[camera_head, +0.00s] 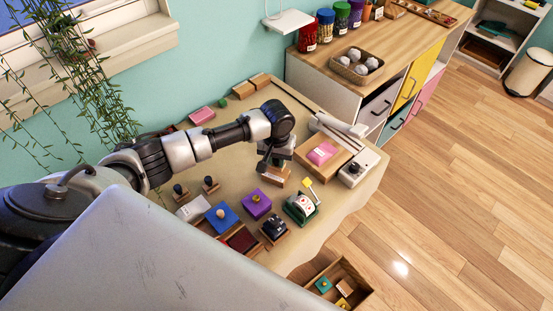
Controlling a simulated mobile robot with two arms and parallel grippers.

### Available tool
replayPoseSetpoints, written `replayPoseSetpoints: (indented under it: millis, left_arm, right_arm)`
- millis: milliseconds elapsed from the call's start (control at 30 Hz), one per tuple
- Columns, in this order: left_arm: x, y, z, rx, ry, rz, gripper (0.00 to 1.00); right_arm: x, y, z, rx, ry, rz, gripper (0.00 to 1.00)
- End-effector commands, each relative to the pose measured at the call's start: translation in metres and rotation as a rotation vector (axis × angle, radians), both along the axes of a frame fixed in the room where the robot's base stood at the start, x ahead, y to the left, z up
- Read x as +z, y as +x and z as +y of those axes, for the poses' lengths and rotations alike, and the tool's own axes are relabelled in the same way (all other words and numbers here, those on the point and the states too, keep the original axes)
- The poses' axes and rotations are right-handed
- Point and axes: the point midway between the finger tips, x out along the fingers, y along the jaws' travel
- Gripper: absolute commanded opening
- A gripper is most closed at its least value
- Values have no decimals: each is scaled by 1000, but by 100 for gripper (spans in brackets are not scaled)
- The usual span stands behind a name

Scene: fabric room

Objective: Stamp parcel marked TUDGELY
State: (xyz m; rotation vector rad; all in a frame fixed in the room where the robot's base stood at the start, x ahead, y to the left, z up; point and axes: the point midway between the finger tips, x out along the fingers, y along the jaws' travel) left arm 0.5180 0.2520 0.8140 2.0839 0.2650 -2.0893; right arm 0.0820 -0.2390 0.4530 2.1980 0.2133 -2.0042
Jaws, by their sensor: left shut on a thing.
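My left gripper (276,152) reaches over the middle of the table and points down. It is shut on a small dark thing, probably a stamp, mostly hidden by the fingers. Directly under it is a small brown block (272,176), perhaps a parcel; I cannot tell whether the held thing touches it. A pink block (322,153) lies on a brown board to the right. Another pink block (202,115) and brown blocks (243,90) lie along the back edge. No name is readable. My right gripper is not in view.
Near the front stand a blue block (221,217) with a knob, a purple one (256,203), a dark red pad (239,240), a black stamp (274,228) and a green dispenser (301,206). Dark-knobbed stamps (180,191) stand left. A wooden crate (359,283) sits beyond the front edge.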

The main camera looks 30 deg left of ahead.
Motion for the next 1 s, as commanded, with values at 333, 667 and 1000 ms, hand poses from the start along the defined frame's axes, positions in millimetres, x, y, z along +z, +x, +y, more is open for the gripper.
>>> replayPoseSetpoints:
  millis: [333,667,1000]
  left_arm:
    - [-7,0,0,1,0,-1,1]
    - [-6,0,0,1,-1,-1,1]
    - [-7,1,0,2,0,-2,1]
  right_arm:
    - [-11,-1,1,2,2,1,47]
    - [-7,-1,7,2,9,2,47]
    - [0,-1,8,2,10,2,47]
